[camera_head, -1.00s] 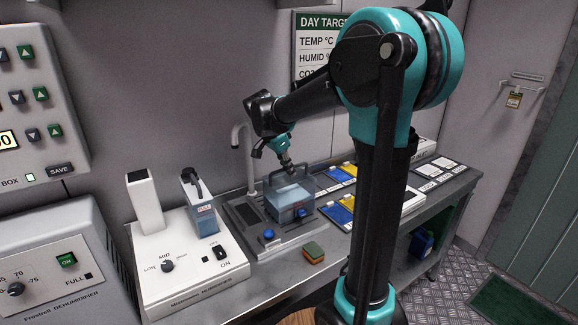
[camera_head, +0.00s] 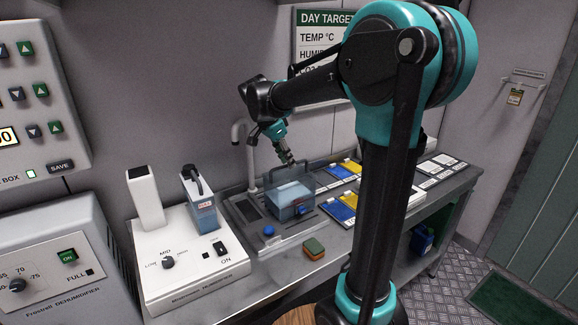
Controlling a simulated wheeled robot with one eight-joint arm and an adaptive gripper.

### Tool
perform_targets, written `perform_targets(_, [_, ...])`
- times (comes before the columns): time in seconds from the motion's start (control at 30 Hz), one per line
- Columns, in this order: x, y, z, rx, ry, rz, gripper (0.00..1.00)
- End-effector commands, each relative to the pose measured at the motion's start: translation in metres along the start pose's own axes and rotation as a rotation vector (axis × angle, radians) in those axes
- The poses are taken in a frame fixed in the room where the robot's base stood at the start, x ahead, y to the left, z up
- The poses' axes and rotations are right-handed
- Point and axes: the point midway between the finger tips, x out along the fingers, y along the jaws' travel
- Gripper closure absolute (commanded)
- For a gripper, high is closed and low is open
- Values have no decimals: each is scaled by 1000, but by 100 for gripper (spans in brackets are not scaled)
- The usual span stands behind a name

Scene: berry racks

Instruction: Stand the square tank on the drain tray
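A square blue tank (camera_head: 291,196) with a dark arched handle sits on the bench fixture, right of the curved tap. The grey drain tray (camera_head: 247,209) shows its slotted bare part left of the tank. The tank looks upright, but its base is partly hidden, so I cannot tell exactly what it rests on. My gripper (camera_head: 288,159) points down at the tank's handle from above. It is small in view. I cannot tell whether its fingers are open or shut, or touching the handle.
A white humidifier (camera_head: 190,262) with a second, handled blue tank (camera_head: 202,207) stands at left. A grey tap (camera_head: 251,165) rises behind the tray. A green-and-orange sponge (camera_head: 314,248) lies in front. Blue and yellow cards (camera_head: 341,213) and white trays fill the bench at right.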

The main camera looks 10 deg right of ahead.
Motion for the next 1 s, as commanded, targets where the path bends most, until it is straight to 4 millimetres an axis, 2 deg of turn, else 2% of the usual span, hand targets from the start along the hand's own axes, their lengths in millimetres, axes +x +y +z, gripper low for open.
perform_targets(0.03, [-12,0,1,-2,0,-1,71])
perform_targets(0.2, [-47,0,1,-2,0,0,71])
perform_targets(0.4, [-76,0,0,-1,0,0,71])
perform_targets(0.6, [-87,0,0,0,0,0,71])
perform_targets(1.0, [-87,0,0,0,0,0,71])
